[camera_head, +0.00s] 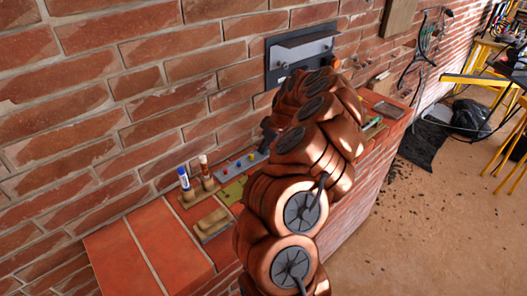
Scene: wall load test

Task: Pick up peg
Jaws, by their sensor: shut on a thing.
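My copper-coloured arm fills the middle of the camera_head view and reaches over the brick ledge. A small dark part of what looks like my gripper (268,136) shows at the arm's left side, above the ledge. Its fingertips are hidden behind the arm. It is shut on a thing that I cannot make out. I cannot pick out the peg with certainty. A grey board with small coloured pieces (240,164) lies on the ledge, left of and below the gripper.
A blue-and-white tube (184,179) and a reddish-brown one (204,166) stand on the ledge (150,245). A wooden block (214,223) lies near them. A metal wall panel (301,55) is behind the arm. A flat tray (388,110) lies right. Open floor (400,235) is at right.

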